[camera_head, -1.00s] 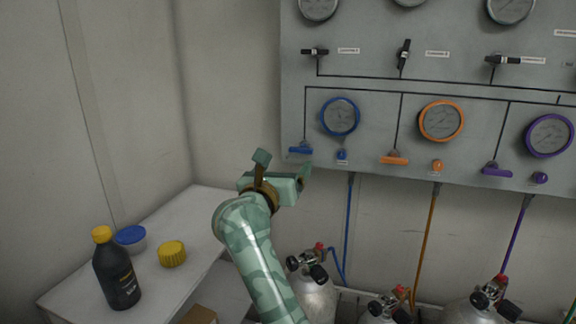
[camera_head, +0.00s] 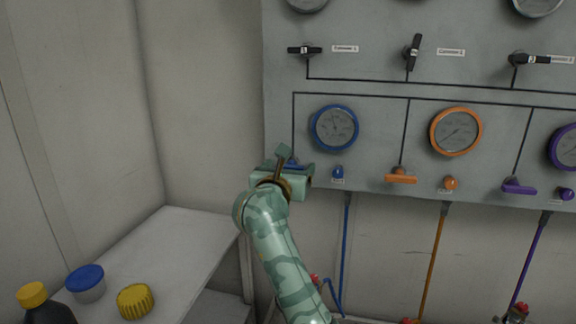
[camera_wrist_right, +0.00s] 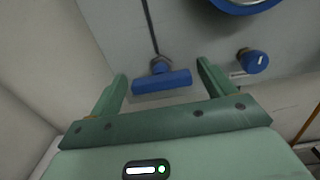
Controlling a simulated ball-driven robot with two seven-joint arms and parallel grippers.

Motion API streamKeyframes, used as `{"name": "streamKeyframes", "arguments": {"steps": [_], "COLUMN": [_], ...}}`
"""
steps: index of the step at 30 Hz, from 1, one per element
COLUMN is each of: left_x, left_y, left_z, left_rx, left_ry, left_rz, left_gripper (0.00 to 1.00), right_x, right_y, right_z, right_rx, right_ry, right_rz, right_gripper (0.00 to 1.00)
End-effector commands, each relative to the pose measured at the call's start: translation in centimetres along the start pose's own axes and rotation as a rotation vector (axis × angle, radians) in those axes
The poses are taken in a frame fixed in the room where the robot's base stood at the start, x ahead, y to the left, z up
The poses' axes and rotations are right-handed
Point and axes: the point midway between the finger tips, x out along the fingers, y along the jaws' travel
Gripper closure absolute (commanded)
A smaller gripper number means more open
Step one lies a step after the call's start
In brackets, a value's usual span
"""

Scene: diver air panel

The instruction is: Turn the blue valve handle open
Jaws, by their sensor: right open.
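The blue valve handle (camera_wrist_right: 162,82) is a horizontal bar on the grey panel, below the blue-rimmed gauge (camera_head: 334,128). In the head view, my right gripper mostly covers the handle. My right gripper (camera_wrist_right: 161,74) is open, with one finger on each side of the handle in the wrist view. The handle lies between the fingers with a gap at each end, and I see no contact. In the head view, the right gripper (camera_head: 296,163) is at the panel's lower left. My left gripper is not in view.
A small blue knob (camera_wrist_right: 252,61) sits right of the handle. An orange handle (camera_head: 400,176) and a purple handle (camera_head: 519,187) are farther right. A white table (camera_head: 185,245) at lower left holds a yellow-capped bottle (camera_head: 45,310), a blue-lidded tub (camera_head: 87,283) and a yellow lid (camera_head: 135,301).

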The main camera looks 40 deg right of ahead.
Motion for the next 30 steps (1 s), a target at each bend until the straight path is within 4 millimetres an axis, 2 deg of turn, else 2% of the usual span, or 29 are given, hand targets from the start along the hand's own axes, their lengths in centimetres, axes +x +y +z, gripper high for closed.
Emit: {"name": "streamKeyframes", "arguments": {"steps": [8, 9, 12, 14, 23, 30], "left_x": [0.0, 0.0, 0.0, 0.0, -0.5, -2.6], "left_y": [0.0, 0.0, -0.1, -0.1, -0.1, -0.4], "left_z": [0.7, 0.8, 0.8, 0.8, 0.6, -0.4], "left_rx": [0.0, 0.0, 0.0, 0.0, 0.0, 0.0], "left_ry": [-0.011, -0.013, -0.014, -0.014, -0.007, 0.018], "left_rz": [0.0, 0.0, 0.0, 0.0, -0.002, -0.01], "left_gripper": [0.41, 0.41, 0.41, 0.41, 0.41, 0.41], "right_x": [0.1, 0.1, 0.1, 0.1, 0.1, 0.0], "right_y": [-0.1, -0.1, -0.1, -0.1, -0.1, -0.1], "right_z": [0.0, 0.0, 0.0, 0.0, 0.2, 0.6], "right_rx": [0.0, 0.0, 0.0, 0.0, -0.021, -0.132], "right_ry": [0.0, 0.0, 0.0, 0.0, 0.0, 0.001], "right_rz": [0.0, 0.0, 0.0, 0.0, 0.0, 0.001], "right_gripper": [0.18, 0.21, 0.49, 0.63, 0.63, 0.63]}}
